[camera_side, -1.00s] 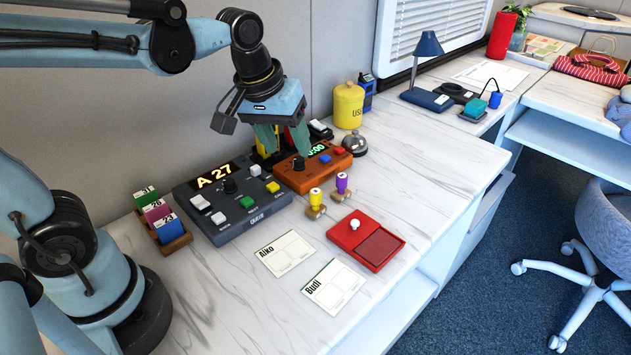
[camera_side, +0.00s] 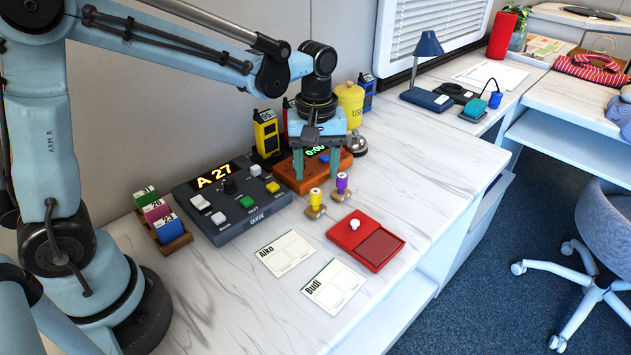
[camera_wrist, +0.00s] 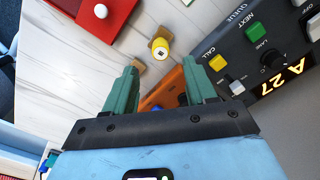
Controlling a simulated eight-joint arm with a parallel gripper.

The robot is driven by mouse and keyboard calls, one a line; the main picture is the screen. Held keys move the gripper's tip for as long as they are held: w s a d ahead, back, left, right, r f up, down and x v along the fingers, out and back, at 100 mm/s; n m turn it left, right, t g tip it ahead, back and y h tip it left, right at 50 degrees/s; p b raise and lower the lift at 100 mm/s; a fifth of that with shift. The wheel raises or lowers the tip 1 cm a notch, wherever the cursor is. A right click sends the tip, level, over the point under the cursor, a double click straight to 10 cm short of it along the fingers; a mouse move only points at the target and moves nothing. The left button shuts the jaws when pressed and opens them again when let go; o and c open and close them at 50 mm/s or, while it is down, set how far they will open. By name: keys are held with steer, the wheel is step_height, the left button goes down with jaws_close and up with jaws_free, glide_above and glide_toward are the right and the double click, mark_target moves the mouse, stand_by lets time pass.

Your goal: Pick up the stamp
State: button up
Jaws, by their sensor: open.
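A red tray (camera_side: 348,232) lies near the table's front, with a dark red pad (camera_side: 380,245) on its right half and a white-knobbed piece, seemingly the stamp (camera_side: 355,224), on its left. The knob (camera_wrist: 101,11) also shows at the wrist view's upper left. A yellow-topped piece (camera_side: 316,198) and a purple-topped piece (camera_side: 341,183) stand on wooden blocks behind the tray; either could also be a stamp. My gripper (camera_side: 314,174) is open and empty, pointing down over the orange timer box, behind these pieces. In the wrist view its fingers (camera_wrist: 163,80) are apart, below the yellow top (camera_wrist: 160,48).
The dark queue console (camera_side: 250,212) is left of the orange timer box (camera_side: 290,180). Cards (camera_side: 333,287) lie in front. A yellow canister (camera_side: 349,103) and bell (camera_side: 355,144) stand behind. The table right of the red tray is clear.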

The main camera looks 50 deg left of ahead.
mark_target(316, 191)
steer(key=shift+s+d+f, duration=0.1)
steer(key=shift+f, duration=1.55)
steer(key=shift+s+f, duration=0.1)
steer(key=shift+f, duration=1.5)
steer(key=shift+c, duration=0.5)
jaws_close()
